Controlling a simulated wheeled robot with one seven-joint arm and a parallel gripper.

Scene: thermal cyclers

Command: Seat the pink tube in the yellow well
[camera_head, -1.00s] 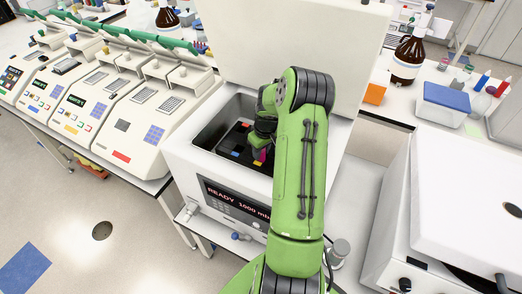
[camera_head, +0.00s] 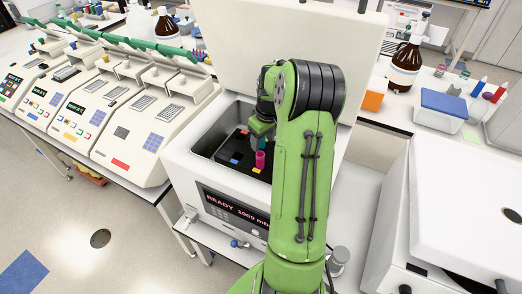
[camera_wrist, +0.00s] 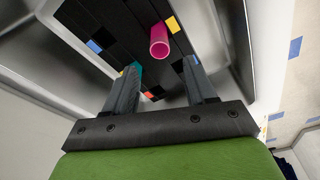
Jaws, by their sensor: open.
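The pink tube (camera_head: 260,160) stands upright in the black block (camera_head: 229,155) inside the open white machine. In the wrist view the tube (camera_wrist: 159,42) shows its open round mouth beside a yellow patch (camera_wrist: 173,24). In the head view a yellow patch (camera_head: 258,170) lies at its foot. The well around its base is hidden, so I cannot tell how deep it sits. My gripper (camera_wrist: 163,66) is open and empty, its two fingers apart from the tube. In the head view my arm partly covers the gripper and the block's right side.
Blue (camera_wrist: 95,46) and red (camera_wrist: 151,95) patches mark other places on the block. The chamber's metal walls surround it, and the raised lid (camera_head: 290,50) stands behind. A row of cyclers (camera_head: 130,135) is at left, and a white machine (camera_head: 465,200) at right.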

